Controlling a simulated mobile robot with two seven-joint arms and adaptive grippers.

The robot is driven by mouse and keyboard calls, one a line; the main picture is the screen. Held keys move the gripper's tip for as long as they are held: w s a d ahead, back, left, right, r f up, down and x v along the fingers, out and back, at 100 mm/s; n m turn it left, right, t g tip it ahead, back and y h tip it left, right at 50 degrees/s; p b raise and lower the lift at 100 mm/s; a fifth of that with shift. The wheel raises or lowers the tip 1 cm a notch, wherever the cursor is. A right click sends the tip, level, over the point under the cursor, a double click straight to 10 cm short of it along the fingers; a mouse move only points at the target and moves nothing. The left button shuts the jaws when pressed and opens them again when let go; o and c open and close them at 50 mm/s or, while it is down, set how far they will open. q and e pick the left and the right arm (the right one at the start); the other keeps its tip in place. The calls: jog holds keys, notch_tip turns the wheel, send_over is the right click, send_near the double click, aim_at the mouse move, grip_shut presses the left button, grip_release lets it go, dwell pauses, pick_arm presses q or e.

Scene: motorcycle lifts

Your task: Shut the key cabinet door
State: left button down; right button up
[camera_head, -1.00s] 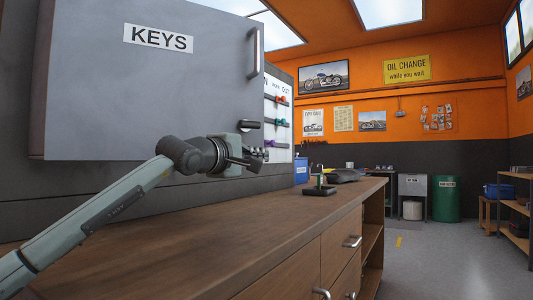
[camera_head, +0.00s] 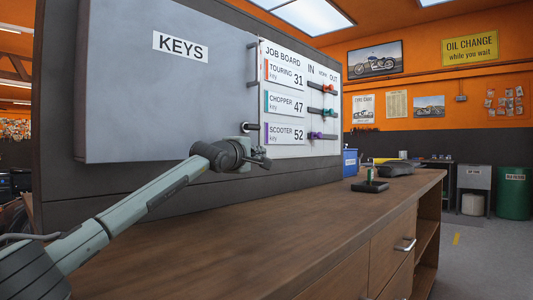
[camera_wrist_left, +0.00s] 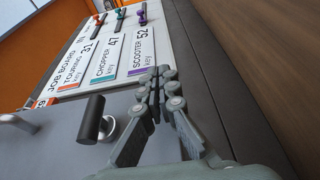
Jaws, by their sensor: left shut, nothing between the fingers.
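The key cabinet door (camera_head: 150,95) is a grey panel with a KEYS label, upright on the left in the head view. Its upright bar handle (camera_head: 252,65) is at the right edge, with a black knob (camera_head: 250,127) below. The knob also shows in the left wrist view (camera_wrist_left: 94,120). I cannot tell whether the door sits flush. My left gripper (camera_head: 262,161) is shut and empty near the door's lower right corner. In the left wrist view its fingertips (camera_wrist_left: 158,76) are together beside the knob; contact is unclear. My right gripper is out of view.
A white job board (camera_head: 300,95) with coloured key tags is right of the door. The wooden workbench (camera_head: 240,225) runs below, mostly bare near me. A small black item (camera_head: 370,185) and a blue container (camera_head: 350,161) are farther along it. Open floor lies to the right.

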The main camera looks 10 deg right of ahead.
pick_arm(q)
jog(key=shift+w+a, duration=0.25)
jog(key=shift+w, duration=0.15)
jog(key=v, duration=1.2)
